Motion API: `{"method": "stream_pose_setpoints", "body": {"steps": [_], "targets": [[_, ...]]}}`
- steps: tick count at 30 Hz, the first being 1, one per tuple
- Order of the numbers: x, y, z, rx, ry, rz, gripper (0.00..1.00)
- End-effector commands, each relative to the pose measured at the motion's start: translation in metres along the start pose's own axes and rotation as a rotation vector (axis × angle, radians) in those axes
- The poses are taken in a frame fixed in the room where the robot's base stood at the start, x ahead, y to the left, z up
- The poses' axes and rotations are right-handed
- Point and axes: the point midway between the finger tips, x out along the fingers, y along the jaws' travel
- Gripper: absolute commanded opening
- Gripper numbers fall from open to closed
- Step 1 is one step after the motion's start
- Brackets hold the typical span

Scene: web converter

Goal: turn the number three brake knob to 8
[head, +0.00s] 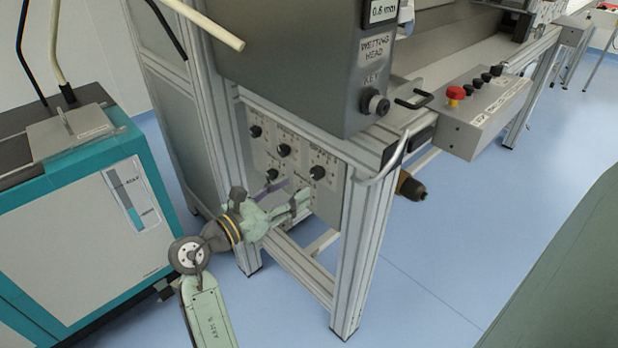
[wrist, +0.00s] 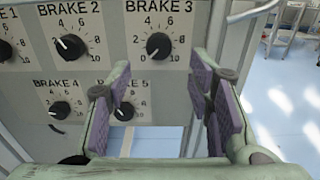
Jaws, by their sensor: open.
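The brake 3 knob (wrist: 158,45) is round and black, at the upper middle of the wrist view under its printed "BRAKE 3" label. Its white mark points to the lower left, near 0 on a scale from 0 to 10. In the head view the same knob (head: 317,172) is the rightmost of the top row. My gripper (wrist: 163,78) is open and empty, its purple-padded fingers spread in front of the panel, below and apart from the knob. In the head view my gripper (head: 284,194) is just below the panel's knobs.
The brake 2 knob (wrist: 70,46) is left of it; the brake 4 knob (wrist: 60,110) and brake 5 knob (wrist: 124,111) are below, the latter close to my left finger. A frame post and curved handle (head: 384,168) stand right of the panel. A teal cabinet (head: 75,220) is at left.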

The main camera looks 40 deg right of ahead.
Motion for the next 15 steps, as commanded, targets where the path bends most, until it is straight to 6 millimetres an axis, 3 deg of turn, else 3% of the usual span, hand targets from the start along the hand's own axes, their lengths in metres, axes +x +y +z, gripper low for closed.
{"method": "stream_pose_setpoints", "body": {"steps": [7,15], "targets": [[0.047,0.0,0.001,0.002,0.001,-0.002,0.47],[0.07,0.001,0.001,0.003,0.0,0.003,0.47]]}}
